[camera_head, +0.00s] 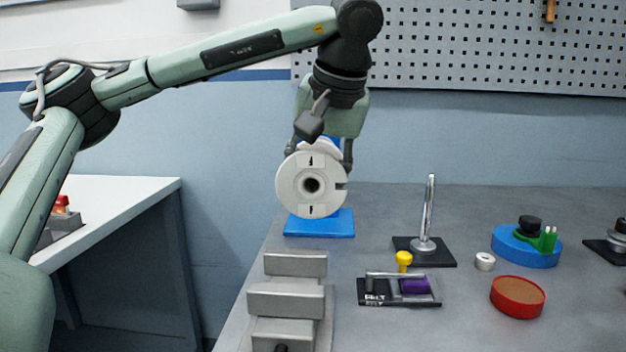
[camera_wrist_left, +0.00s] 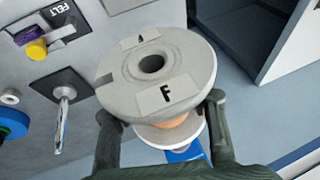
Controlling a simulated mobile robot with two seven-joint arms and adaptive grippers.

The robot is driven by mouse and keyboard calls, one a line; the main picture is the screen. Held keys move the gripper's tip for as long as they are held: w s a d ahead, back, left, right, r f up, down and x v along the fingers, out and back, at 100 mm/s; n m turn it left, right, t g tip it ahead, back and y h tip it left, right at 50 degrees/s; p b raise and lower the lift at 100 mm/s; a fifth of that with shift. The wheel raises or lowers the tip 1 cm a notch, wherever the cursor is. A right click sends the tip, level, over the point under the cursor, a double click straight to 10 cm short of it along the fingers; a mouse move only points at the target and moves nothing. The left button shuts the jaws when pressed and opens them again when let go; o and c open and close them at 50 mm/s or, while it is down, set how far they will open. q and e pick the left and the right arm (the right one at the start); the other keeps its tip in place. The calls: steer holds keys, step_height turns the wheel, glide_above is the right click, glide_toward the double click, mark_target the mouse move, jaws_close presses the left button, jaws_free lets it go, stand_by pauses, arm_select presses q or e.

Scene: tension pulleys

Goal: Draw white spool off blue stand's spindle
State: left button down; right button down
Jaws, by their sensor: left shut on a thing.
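The white spool (camera_head: 297,190) faces the head camera with its round flange, which has a dark centre hole and a side notch. It also shows in the left wrist view (camera_wrist_left: 190,68), with an "F" label and an orange core behind the front flange. My left gripper (camera_head: 320,153) comes from above and is shut on the spool, one finger on each side behind the front flange; its fingers also show in the wrist view (camera_wrist_left: 163,112). The blue stand (camera_head: 322,226) is behind and below the spool. The spindle is hidden, so I cannot tell whether the spool is still around it.
A grey stepped block (camera_head: 287,298) stands in front of the spool on the grey table. To the right are an upright metal post (camera_head: 430,215), a black holder (camera_head: 400,291) with a purple piece, a red round tray (camera_head: 518,297) and a blue disc (camera_head: 515,246).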

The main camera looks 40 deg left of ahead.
mark_target(309, 192)
arm_select(q)
steer(key=shift+s, duration=0.1)
stand_by(0.4)
steer(key=shift+s+d, duration=0.5)
steer(key=shift+s, duration=0.2)
steer(key=shift+s+d, duration=0.45)
steer(key=shift+s, duration=0.25)
steer(key=shift+s+d, duration=0.45)
steer(key=shift+s, duration=0.3)
steer(key=shift+s+d, duration=0.45)
steer(key=shift+s, duration=0.3)
steer(key=s+d, duration=0.2)
steer(key=s, duration=0.1)
steer(key=shift+s, duration=0.25)
